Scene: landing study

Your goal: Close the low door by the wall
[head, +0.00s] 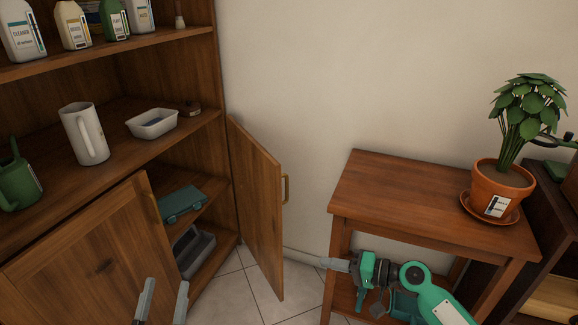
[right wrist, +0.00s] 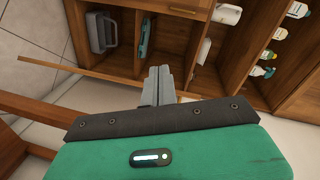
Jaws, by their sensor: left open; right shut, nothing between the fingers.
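The low door (head: 258,205) by the wall is a brown wooden panel with a brass handle (head: 285,190). It stands open, swung out from the right end of the wooden cabinet (head: 225,130). In the right wrist view the door (right wrist: 110,78) seems to show nearly edge-on as a thin strip behind the fingers. My right gripper (head: 326,263) is shut and empty, to the right of the door's lower part, by the side table; it also shows in the right wrist view (right wrist: 160,78). My left gripper (head: 164,298) is open and empty at the bottom, in front of the cabinet.
The open bay holds a teal case (head: 182,204) and a grey caddy (head: 195,250). A wooden side table (head: 400,195) with a potted plant (head: 503,180) stands right of the door. Tiled floor (head: 235,295) shows between them.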

